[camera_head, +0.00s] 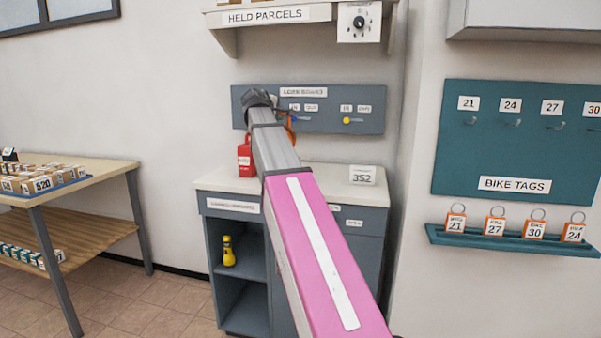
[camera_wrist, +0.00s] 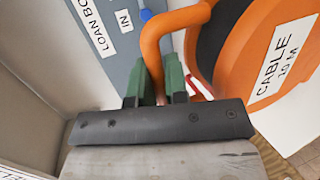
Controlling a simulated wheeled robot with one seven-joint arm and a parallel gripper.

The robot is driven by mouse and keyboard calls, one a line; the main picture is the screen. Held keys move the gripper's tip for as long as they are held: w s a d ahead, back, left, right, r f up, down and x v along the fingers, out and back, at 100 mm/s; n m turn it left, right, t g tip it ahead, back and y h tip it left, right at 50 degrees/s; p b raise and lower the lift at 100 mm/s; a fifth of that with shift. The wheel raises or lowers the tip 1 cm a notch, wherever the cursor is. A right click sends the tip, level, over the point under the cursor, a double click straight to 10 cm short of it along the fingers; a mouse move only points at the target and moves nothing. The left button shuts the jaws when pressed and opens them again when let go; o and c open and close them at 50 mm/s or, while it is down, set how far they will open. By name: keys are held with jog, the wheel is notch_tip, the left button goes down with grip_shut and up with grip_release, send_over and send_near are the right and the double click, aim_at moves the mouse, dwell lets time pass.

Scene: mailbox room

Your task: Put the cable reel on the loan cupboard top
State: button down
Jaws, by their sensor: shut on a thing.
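The cable reel (camera_wrist: 278,62) is orange with a dark centre and a white label reading "CABLE 10 M" in the wrist view. My gripper (camera_wrist: 158,82) has its green fingers shut on the reel's orange handle. In the head view only a small orange part of the reel (camera_head: 290,127) shows behind my arm, in front of the loan board (camera_head: 374,97). The loan cupboard top (camera_head: 322,178) is pale, with the grey-blue cupboard below, and my arm crosses over it. I cannot tell how far the reel is from the top.
A red container (camera_head: 244,158) stands at the top's back left and a white "352" card (camera_head: 362,175) at its right. A yellow torch (camera_head: 228,251) stands in the cupboard's open shelf. The held parcels shelf (camera_head: 300,20) is above. A parcel table (camera_head: 107,172) is left.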

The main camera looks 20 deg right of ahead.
aim_at(291, 132)
jog(key=shift+w+d+r, duration=0.2)
jog(key=shift+d, duration=0.15)
jog(key=w+d+f, duration=0.3)
jog(key=d+f, duration=0.8)
jog(key=shift+w+d, duration=0.15)
jog(key=shift+w, duration=0.05)
jog(key=c, duration=1.1)
grip_release()
jog(key=shift+f, duration=0.1)
jog(key=v, duration=1.2)
